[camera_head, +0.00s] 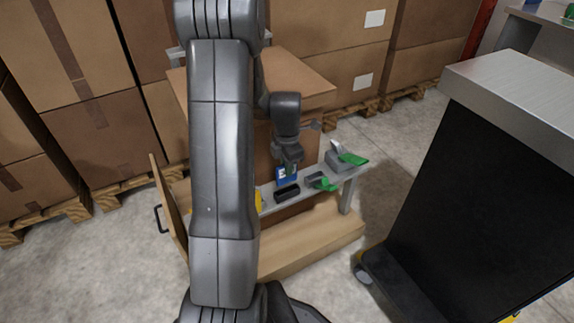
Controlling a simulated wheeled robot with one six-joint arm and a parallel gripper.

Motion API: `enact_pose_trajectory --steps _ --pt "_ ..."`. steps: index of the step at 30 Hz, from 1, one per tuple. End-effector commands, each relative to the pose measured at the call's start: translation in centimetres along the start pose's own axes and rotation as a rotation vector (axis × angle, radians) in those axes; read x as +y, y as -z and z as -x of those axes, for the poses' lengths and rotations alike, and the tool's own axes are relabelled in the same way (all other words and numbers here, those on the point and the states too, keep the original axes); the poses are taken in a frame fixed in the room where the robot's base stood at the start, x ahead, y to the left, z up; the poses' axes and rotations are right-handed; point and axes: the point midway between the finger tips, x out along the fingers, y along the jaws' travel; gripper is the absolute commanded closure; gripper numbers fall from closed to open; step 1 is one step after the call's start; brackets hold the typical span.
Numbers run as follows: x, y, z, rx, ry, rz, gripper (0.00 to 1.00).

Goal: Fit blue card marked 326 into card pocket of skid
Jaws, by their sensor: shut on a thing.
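My gripper (287,162) points down and is shut on a blue card (286,175) with white marks. The number on the card is too small to read. The card stands upright, just above or behind a black slotted block (287,193) on a narrow grey shelf (346,176). I cannot tell whether the card touches the block, or whether that block is the card pocket. The shelf sits over a low wooden skid (315,236). My arm hides the left part of the shelf and skid.
Right of the card are a small dispenser with a green part (326,184) and a grey one with a green flap (350,159). A yellow item shows beside my arm. Stacked cartons (330,45) stand behind. A dark cabinet (450,170) stands at right; grey floor lies between.

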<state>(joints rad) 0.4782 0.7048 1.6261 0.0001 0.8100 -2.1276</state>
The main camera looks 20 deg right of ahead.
Motion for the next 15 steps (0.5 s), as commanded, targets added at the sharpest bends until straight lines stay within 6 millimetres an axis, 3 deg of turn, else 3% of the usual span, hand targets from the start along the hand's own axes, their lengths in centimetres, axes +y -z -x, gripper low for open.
enact_pose_trajectory --steps 15 --pt "0.0 0.0 -4.0 0.001 0.001 0.0 1.0"
